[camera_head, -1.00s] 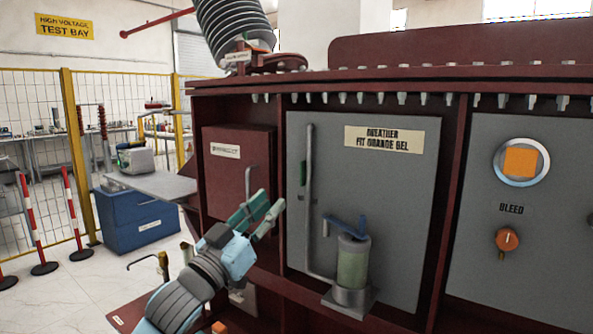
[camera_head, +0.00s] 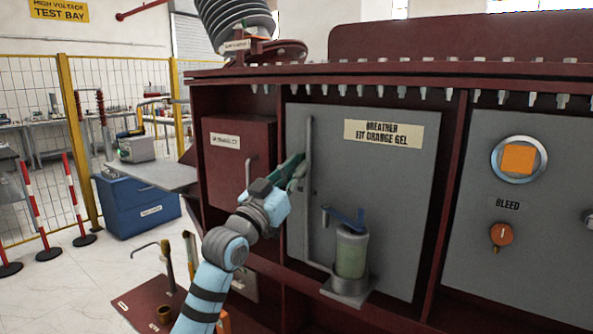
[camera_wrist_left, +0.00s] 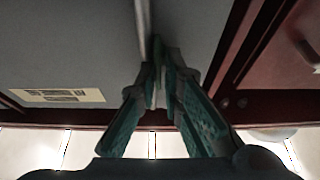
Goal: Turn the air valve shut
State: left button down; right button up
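A grey upright pipe (camera_head: 308,150) runs down the grey breather panel (camera_head: 400,200). A small green piece showed on it earlier and is now mostly behind my left gripper (camera_head: 298,172); I cannot tell whether it is the air valve's handle. The gripper reaches in from the left with its fingertips at the pipe. In the left wrist view the two green fingers (camera_wrist_left: 165,72) converge on a narrow pale green piece (camera_wrist_left: 158,90) at the pipe's end; the contact is unclear. My right gripper is not in view.
A bleed knob (camera_head: 501,235) and an orange square gauge (camera_head: 518,159) are on the right panel. A dark red box (camera_head: 235,150) stands left of the pipe. A blue cabinet (camera_head: 140,210), striped posts and a yellow fence are at the left.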

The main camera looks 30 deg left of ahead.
pick_arm(q)
jog(key=shift+s+m, duration=0.1)
jog(key=shift+m, duration=0.2)
jog(key=m+g+h, duration=0.2)
jog(key=m, duration=0.5)
jog(key=m+g+h, duration=0.2)
jog(key=m, duration=0.5)
jog(key=r+m+g+h, duration=0.1)
jog(key=m+g, duration=0.1)
jog(key=m, duration=0.5)
jog(key=shift+a+m+g+h, duration=0.15)
jog(key=shift+m+g+h, duration=0.15)
jog(key=shift+m+h, duration=0.1)
jog(key=shift+f, duration=0.1)
jog(key=c, duration=2)
grip_release()
jog(key=shift+o, duration=1)
jog(key=shift+w+f, duration=0.2)
